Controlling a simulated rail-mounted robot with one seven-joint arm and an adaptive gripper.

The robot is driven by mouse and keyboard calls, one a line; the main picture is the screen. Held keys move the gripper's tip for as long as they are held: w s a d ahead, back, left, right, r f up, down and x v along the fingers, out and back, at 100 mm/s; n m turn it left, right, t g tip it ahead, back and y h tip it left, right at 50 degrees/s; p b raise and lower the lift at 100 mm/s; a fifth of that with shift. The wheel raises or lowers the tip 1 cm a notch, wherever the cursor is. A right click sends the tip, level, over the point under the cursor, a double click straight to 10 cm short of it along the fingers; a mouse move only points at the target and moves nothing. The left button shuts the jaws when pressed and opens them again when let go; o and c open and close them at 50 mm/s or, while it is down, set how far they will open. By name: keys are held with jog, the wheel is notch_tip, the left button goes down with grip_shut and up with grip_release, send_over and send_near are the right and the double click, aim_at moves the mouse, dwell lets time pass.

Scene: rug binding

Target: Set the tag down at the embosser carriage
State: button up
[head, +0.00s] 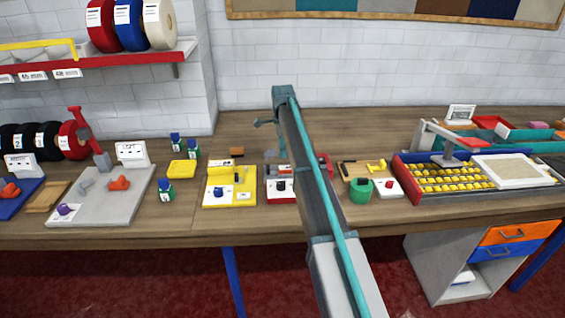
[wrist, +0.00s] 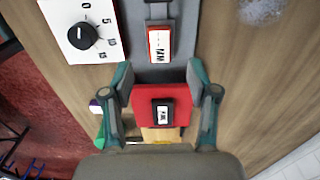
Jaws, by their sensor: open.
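A small red-edged tag (wrist: 160,44) with a white printed label lies on a grey strip of the embosser (wrist: 183,42), just ahead of my fingertips and apart from them. My gripper (wrist: 161,78) is open, its two teal-and-grey fingers spread to either side of a red block (wrist: 147,98). The red block carries a dark-framed white label. I cannot tell whether the fingers touch it. In the head view my arm covers most of the embosser; only its dial panel (head: 279,186) and a bit of red (head: 325,161) show.
A white dial plate (wrist: 86,30) sits beside the grey strip. A yellow device (head: 218,195) stands left of the embosser; a green cup (head: 361,191) and another dial box (head: 388,188) stand right. The bench behind is largely bare.

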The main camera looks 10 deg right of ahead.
notch_tip(320, 180, up, 5)
jog(key=shift+f+b, duration=0.15)
jog(key=shift+b, duration=0.25)
